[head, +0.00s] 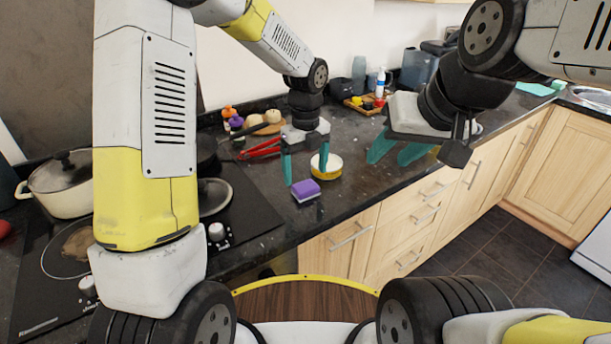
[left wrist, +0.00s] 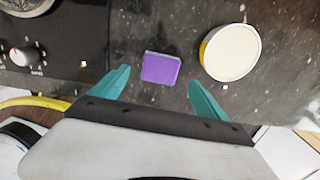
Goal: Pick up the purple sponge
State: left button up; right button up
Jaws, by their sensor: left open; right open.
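The purple sponge (head: 306,190) lies flat on the dark granite counter near its front edge, with a pale layer under the purple top. In the left wrist view the sponge (left wrist: 160,68) sits ahead of and between the two teal fingers, apart from both. My left gripper (head: 305,168) is open and empty, pointing down above the counter just behind the sponge in the head view; it also shows in the left wrist view (left wrist: 160,95). My right gripper (head: 395,150) is open and empty, further right over the counter's front part.
A round yellow tub with a white lid (head: 327,166) stands close beside the sponge. The black hob (head: 240,215) with its knobs is to the left, with a white pot (head: 62,185). Red tongs (head: 260,149) and a wooden tray (head: 365,105) lie further back.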

aim_at(305, 186)
pick_arm(q)
notch_tip(305, 186, down, 5)
jog(key=shift+f, duration=0.2)
jog(key=shift+c, duration=0.5)
jog(key=c, duration=1.3)
jog(key=shift+c, duration=0.2)
jog(key=shift+r, duration=0.1)
jog(key=shift+w+r, duration=0.1)
jog(key=shift+r, duration=0.4)
notch_tip(305, 186, up, 2)
jog(key=shift+r, duration=0.15)
jog(key=s+d+r, duration=0.1)
jog(key=s+d, duration=0.1)
jog(key=s, duration=1.4)
jog(key=shift+r, duration=0.3)
